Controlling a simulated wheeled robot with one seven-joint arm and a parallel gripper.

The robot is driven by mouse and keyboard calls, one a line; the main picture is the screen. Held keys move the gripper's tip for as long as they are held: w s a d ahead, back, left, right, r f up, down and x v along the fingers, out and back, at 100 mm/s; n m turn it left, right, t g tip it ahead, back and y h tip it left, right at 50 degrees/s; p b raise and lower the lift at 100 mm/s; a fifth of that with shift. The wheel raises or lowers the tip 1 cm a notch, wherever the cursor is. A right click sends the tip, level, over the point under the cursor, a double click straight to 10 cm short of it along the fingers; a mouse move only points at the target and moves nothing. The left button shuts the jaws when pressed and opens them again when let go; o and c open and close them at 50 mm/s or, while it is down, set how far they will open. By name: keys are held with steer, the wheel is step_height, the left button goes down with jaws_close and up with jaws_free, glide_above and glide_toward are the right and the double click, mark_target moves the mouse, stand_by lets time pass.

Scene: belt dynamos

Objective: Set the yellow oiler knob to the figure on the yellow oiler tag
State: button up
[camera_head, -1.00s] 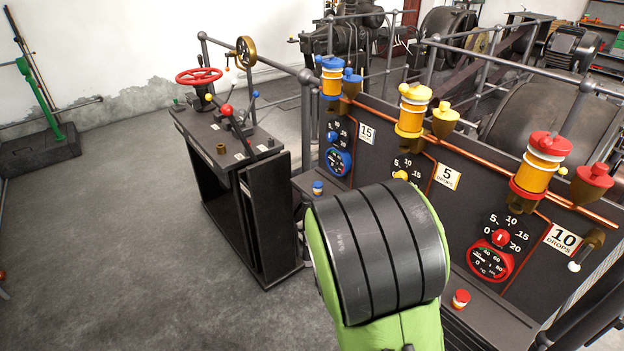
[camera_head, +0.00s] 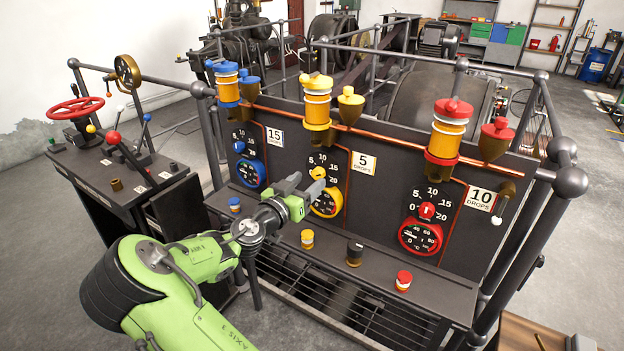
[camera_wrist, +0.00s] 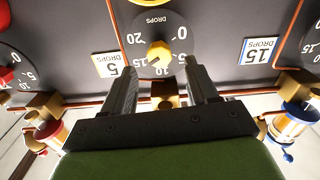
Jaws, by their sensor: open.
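The yellow oiler knob (camera_head: 318,172) sits on a black dial (camera_head: 334,163) marked 0 to 20, above a yellow-rimmed gauge. In the wrist view the panel is upside down, and the knob (camera_wrist: 159,51) shows between my finger lines. I cannot clearly tell which figure its pointer is on. The yellow oiler tag (camera_head: 363,164) reads 5 DROPS; it also shows in the wrist view (camera_wrist: 112,65). My gripper (camera_head: 312,187) is open just left of the knob in the head view. In the wrist view its fingertips (camera_wrist: 160,62) are apart, with no visible contact on the knob.
A blue dial (camera_head: 239,147) with a 15 tag (camera_head: 274,137) is at left, a red dial (camera_head: 427,211) with a 10 tag (camera_head: 481,199) at right. Small colored caps, including a red one (camera_head: 403,281), stand on the ledge below. A railing (camera_head: 440,62) runs above.

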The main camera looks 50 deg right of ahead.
mark_target(316, 175)
steer(key=d, duration=0.3)
steer(key=shift+w+d, duration=0.15)
steer(key=shift+d, duration=0.2)
steer(key=c, duration=1)
steer(key=shift+c, duration=0.2)
